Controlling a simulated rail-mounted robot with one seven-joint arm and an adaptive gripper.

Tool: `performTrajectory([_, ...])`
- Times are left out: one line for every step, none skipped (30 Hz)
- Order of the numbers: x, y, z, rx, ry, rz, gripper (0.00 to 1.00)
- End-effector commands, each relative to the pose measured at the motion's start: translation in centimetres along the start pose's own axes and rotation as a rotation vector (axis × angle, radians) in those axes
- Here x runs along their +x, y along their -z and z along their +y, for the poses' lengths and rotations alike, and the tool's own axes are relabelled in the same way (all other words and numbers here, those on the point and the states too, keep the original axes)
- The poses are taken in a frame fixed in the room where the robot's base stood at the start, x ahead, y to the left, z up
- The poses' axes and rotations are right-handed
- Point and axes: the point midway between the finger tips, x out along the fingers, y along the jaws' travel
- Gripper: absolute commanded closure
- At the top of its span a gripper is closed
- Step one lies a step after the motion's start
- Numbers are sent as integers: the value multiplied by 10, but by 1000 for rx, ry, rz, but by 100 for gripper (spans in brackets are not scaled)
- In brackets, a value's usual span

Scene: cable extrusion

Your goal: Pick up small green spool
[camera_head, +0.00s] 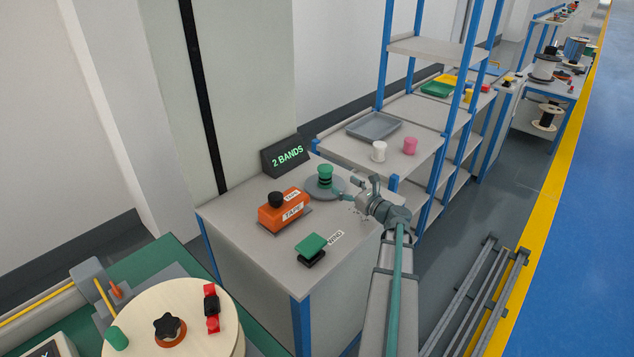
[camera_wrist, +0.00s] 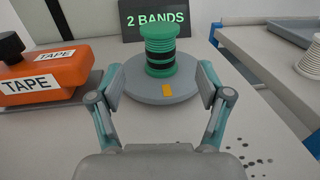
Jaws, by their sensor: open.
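The small green spool (camera_head: 325,174) stands upright on a round grey disc (camera_head: 312,187) on the grey cabinet top. It has two black bands around its lower part. In the wrist view the green spool (camera_wrist: 160,48) stands ahead of my gripper, centred between the fingers. My gripper (camera_wrist: 161,92) is open and empty, with its fingertips at either side of the disc (camera_wrist: 150,90). In the head view my gripper (camera_head: 352,190) is to the right of the spool, at the disc's edge. Whether the fingers touch the disc cannot be told.
An orange tape dispenser (camera_head: 284,211) stands left of the disc, and a green wind button (camera_head: 311,246) is in front. A "2 BANDS" sign (camera_head: 286,155) stands behind. White (camera_head: 379,151) and pink (camera_head: 410,146) spools and a grey tray (camera_head: 374,127) are on the shelf beyond.

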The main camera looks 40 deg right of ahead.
Motion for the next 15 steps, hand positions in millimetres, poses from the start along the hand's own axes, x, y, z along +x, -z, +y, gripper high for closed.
performTrajectory([6,-1,-1,0,-1,0,23])
performTrajectory([10,-1,-1,0,-2,0,23])
performTrajectory([15,-1,-1,1,-2,0,23])
performTrajectory([20,-1,-1,1,-2,0,23])
performTrajectory([24,-1,-1,0,-2,0,23])
performTrajectory([30,-1,-1,0,-2,0,23])
performTrajectory([35,-1,-1,0,-3,0,23])
performTrajectory([39,-1,-1,0,-3,0,23])
performTrajectory([44,-1,-1,-1,-2,1,23])
performTrajectory([47,0,-1,-1,-1,1,23])
performTrajectory([49,0,-1,-1,-1,1,23])
performTrajectory([51,0,0,-1,-1,1,23])
performTrajectory([52,0,0,-1,-1,0,23])
performTrajectory([53,0,0,-1,-1,0,23])
performTrajectory([55,0,0,-1,-1,0,23])
